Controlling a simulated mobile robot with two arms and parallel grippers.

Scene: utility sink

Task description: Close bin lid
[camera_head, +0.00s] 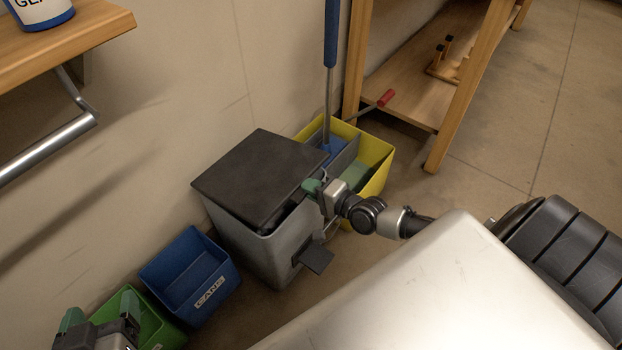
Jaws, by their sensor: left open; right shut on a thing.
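The grey bin (263,250) stands on the floor against the wall. Its dark lid (258,172) lies over the top, with a dark gap under its front right edge, so it is not flush there. A dark pedal (317,258) sticks out low at the bin's front. My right gripper (313,188) is at the lid's right front edge, shut on it; the exact contact is partly hidden by the fingers. My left gripper (100,310) is open and empty at the bottom left, over the green bin (150,318).
A blue bin (190,275) stands between the green and grey bins. A yellow bucket (383,170) with a blue-handled mop (330,45) stands behind right. A wooden table (449,130) is at the back, a wooden shelf (85,27) with a metal bar at upper left.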

